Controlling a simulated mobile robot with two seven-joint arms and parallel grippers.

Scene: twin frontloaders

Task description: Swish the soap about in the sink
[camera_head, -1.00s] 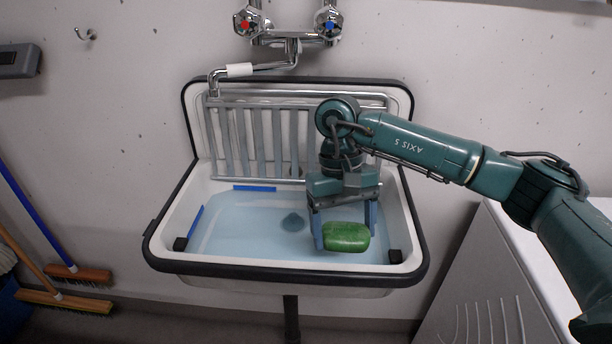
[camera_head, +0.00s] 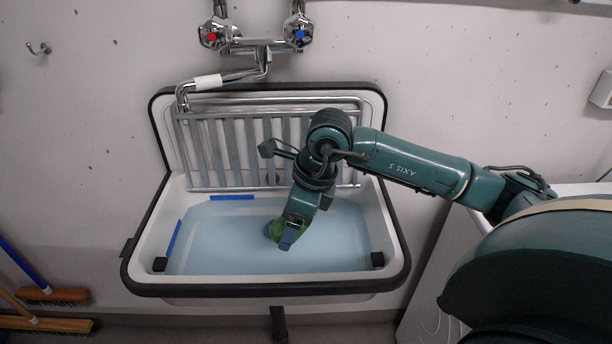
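The white sink (camera_head: 139,262) with a dark rim hangs on the wall and holds light blue water (camera_head: 230,240). My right gripper (camera_head: 285,238) is low in the basin, near its middle, tilted and turned side-on. The green soap (camera_head: 273,231) shows partly behind its fingers, at the water. The fingers appear closed around the soap, though they hide much of it. My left gripper is not in view.
A grey metal rack (camera_head: 240,150) stands against the sink's back. A tap with red and blue handles (camera_head: 262,48) is above, its spout reaching left. A white machine (camera_head: 430,270) stands right. Brushes (camera_head: 50,294) lean at lower left.

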